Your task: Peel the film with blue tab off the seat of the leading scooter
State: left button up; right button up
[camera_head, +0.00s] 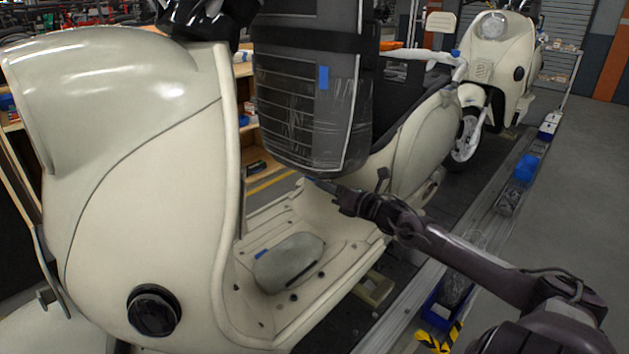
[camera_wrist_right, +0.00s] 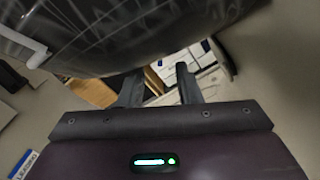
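The near cream scooter (camera_head: 150,180) fills the left of the head view. Its dark seat (camera_head: 300,60) stands tipped up, wrapped in clear shiny film (camera_head: 325,125). A blue tab (camera_head: 323,77) shows on the upper part of the wrapped face. My right gripper (camera_head: 322,184) is just below the seat's lower end. In the right wrist view, its two fingers (camera_wrist_right: 158,88) are apart with nothing between them, and the film-wrapped seat (camera_wrist_right: 150,35) hangs close above. Whether a finger touches the film I cannot tell. My left gripper is not identifiable.
A grey wrapped pouch (camera_head: 290,262) with a blue tab lies on the scooter's footboard. Another cream scooter (camera_head: 490,60) stands farther back on the line. A rail with small blue bins (camera_head: 525,168) runs along the right. The grey floor beyond is clear.

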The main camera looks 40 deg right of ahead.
aim_at(312, 178)
jog(key=shift+w+a, duration=0.15)
jog(key=shift+w, duration=1.4)
jog(key=shift+w+a, duration=0.15)
jog(key=shift+w, duration=1.35)
jog(key=shift+c, duration=0.4)
grip_shut()
